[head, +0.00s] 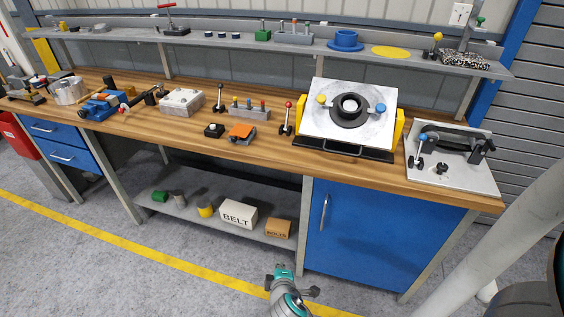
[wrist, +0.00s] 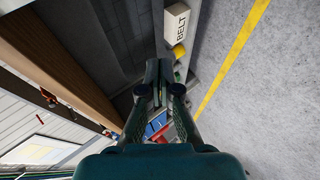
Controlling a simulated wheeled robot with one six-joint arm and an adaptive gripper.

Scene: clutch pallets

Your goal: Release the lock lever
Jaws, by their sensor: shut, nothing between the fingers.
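I cannot tell for sure which part is the lock lever. Several knobbed levers show in the head view. A blue-knobbed lever (head: 421,142) stands at the left of a grey plate fixture (head: 465,177) at the bench's right end. A red-knobbed lever (head: 287,115) stands left of the tilted white plate (head: 326,127), which bears a black ring (head: 338,112), a yellow knob (head: 322,99) and a blue knob (head: 380,108). A black-knobbed lever (head: 220,94) is farther left. My gripper (wrist: 154,68) is shut and empty, in front of the bench and below its top, apart from every lever.
The wooden bench top (head: 330,166) has a blue cabinet (head: 380,229) below right. A low shelf (head: 170,206) holds a BELT box (head: 238,216), which also shows in the wrist view (wrist: 177,20). The upper shelf (head: 290,46) carries small parts. The floor in front is clear.

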